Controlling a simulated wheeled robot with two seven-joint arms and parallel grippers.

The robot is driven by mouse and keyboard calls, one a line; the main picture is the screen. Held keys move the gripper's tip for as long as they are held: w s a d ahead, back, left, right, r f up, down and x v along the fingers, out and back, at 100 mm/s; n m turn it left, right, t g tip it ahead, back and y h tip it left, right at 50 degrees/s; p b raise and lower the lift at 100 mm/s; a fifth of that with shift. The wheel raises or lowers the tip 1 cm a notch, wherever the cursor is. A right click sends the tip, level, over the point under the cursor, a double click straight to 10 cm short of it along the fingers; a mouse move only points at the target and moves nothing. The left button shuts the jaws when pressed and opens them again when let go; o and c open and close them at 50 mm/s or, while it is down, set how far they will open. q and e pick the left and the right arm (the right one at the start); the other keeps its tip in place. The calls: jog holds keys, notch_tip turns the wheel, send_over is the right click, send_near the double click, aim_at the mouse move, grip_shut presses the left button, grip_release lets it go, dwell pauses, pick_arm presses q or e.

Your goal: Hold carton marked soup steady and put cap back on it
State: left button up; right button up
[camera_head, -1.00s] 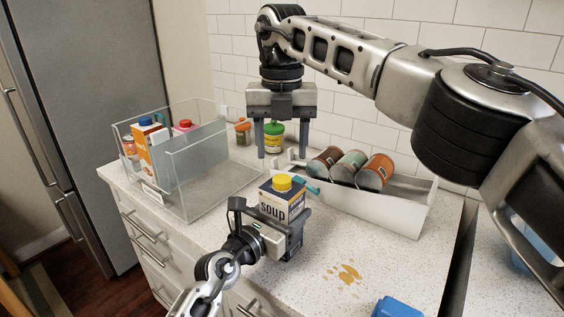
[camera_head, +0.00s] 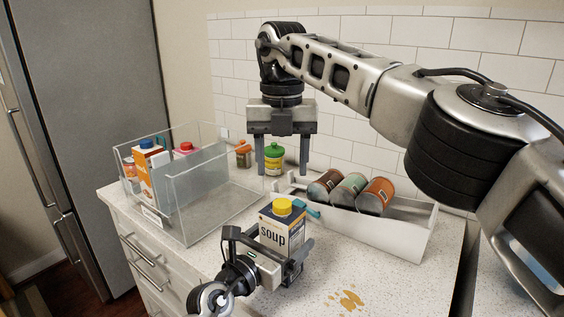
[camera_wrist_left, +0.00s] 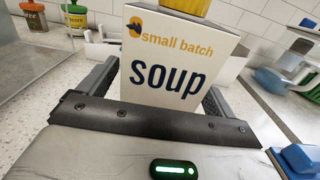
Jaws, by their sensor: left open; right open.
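The dark-and-white soup carton (camera_head: 270,238) stands upright on the counter, its label also facing the left wrist view (camera_wrist_left: 175,72). A yellow cap (camera_head: 283,204) sits on its top; how tightly it is seated cannot be told. The cap shows only at the top edge in the left wrist view (camera_wrist_left: 188,6). My left gripper (camera_head: 266,262) is open low around the carton, a finger on each side, with a gap at the left finger. My right gripper (camera_head: 282,172) is open and empty, pointing down above and behind the carton, apart from the cap.
A clear bin (camera_head: 205,200) with cartons stands left. A white rack (camera_head: 390,235) with several cans lies right, a teal item (camera_head: 304,208) near its left end. Two jars, one green-lidded (camera_head: 274,160), stand behind. An orange-brown spill (camera_head: 348,299) marks the front counter.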

pick_arm(q)
jog(key=b+v, duration=0.1)
jog(key=v, duration=1.3)
jog(key=shift+s+a, duration=0.25)
jog(key=shift+s, duration=0.1)
